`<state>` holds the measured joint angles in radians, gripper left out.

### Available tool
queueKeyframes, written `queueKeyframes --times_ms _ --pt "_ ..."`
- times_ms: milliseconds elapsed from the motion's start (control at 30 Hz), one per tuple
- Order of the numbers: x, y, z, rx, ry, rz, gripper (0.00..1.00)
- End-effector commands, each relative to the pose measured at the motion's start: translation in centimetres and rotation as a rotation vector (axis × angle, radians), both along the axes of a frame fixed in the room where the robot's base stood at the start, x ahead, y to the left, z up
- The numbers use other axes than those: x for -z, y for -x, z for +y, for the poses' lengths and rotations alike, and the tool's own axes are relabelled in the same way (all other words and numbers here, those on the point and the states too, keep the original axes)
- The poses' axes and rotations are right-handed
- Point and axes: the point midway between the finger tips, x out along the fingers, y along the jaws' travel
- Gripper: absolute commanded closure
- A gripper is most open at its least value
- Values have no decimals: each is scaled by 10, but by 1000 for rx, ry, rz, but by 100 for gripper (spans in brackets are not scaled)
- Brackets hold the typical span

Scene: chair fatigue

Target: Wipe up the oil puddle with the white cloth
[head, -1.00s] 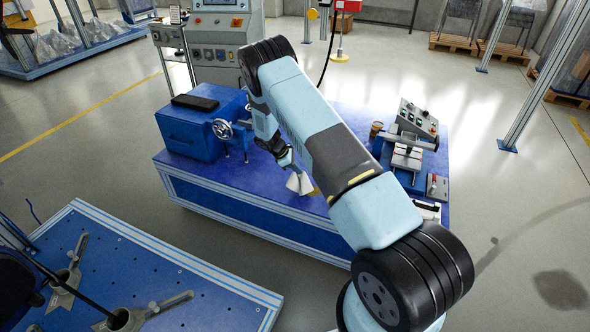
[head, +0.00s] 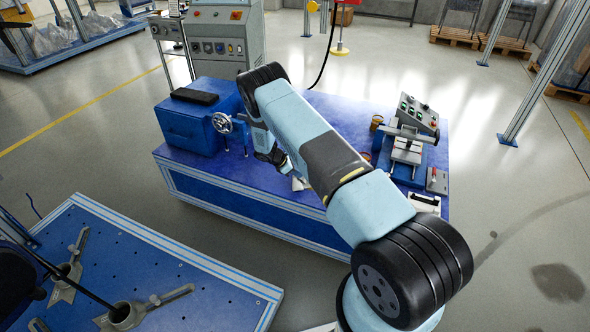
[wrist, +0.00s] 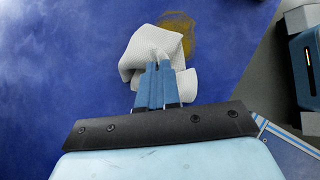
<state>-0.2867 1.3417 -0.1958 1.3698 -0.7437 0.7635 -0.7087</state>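The white cloth (wrist: 155,48) is bunched around my fingertips over the blue bench top in the wrist view. In the head view only a bit of the cloth (head: 300,184) shows beside my arm. My gripper (wrist: 158,68) has its two blue fingers close together, shut on the cloth. The oil puddle (wrist: 184,28) is a yellow-brown patch on the blue surface, just beyond and right of the cloth. The cloth appears to cover its near left part. In the head view my arm hides the puddle.
The blue bench (head: 235,192) also carries a blue box with a handwheel (head: 198,130) on the left. A device with a control panel (head: 417,115) stands on the right. A dark patch (head: 559,283) marks the floor at right.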

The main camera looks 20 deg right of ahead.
Motion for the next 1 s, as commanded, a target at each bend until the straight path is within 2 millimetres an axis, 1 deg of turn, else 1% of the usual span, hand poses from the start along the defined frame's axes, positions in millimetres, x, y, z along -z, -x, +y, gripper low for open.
queueKeyframes --times_ms 33,233,567,600,1000 --pt "6 0 0 0 0 1 100" --pt "22 0 0 1 0 1 100" --pt "25 0 0 1 -1 -1 100" --pt "25 0 0 1 -1 -1 95" --pt "25 0 0 1 0 -1 56"
